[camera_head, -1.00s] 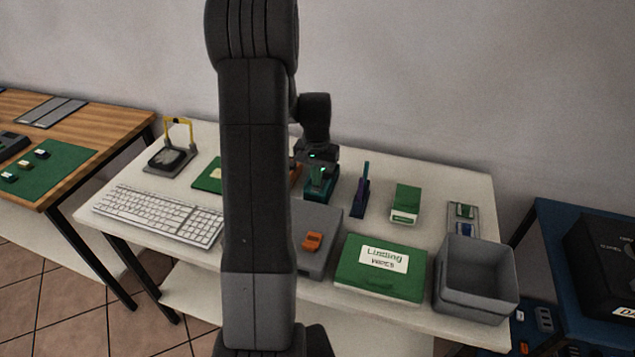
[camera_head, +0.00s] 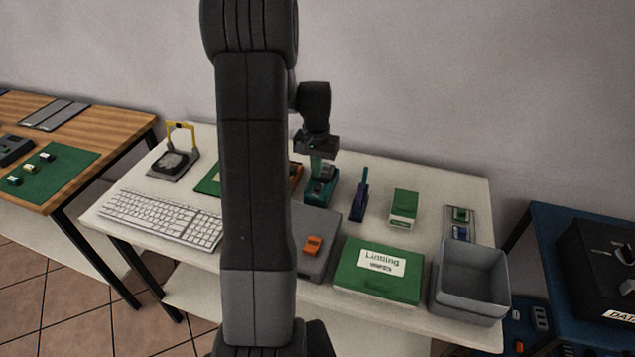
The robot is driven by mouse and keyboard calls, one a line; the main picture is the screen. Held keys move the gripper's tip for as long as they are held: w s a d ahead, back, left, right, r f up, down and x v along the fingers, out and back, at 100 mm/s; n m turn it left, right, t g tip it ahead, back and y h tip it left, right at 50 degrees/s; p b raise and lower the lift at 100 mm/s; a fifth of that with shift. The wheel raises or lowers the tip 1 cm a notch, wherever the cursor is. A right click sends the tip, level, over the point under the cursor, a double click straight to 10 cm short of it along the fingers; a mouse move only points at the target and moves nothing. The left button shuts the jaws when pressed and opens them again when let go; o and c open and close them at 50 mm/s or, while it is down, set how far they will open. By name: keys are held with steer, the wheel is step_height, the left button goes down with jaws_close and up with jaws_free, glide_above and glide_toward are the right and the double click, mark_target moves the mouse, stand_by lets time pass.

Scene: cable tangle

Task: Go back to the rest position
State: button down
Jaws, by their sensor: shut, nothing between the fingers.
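My gripper (camera_head: 317,160) hangs at the end of my dark arm, above the back middle of the white table (camera_head: 400,168). Its fingers point down at the teal device (camera_head: 320,190) on the table. The fingers are small and partly blend with the device. They look shut with nothing held. I cannot tell from this view how far above the device they are. My upright arm link hides a strip of the table left of the gripper.
A wooden table (camera_head: 100,120) is at left, a blue one (camera_head: 560,220) at right. The wall is behind.

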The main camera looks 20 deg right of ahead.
mark_target(317, 190)
steer(key=shift+r+p, duration=0.4)
steer(key=shift+r, duration=0.45)
steer(key=shift+f+b, duration=2.45)
steer(key=shift+f, duration=1.15)
steer(key=shift+t+h, duration=0.6)
steer(key=shift+h, duration=0.1)
steer(key=r+p, duration=0.1)
steer(key=r, duration=0.1)
steer(key=r+p, duration=0.1)
steer(key=r, duration=0.1)
steer(key=r+p, duration=0.2)
steer(key=r, duration=0.1)
steer(key=shift+d, duration=0.3)
steer(key=shift+f+t+h+b, duration=0.25)
steer(key=shift+t+h+b, duration=0.2)
steer(key=shift+t, duration=0.25)
steer(key=shift+w, duration=0.1)
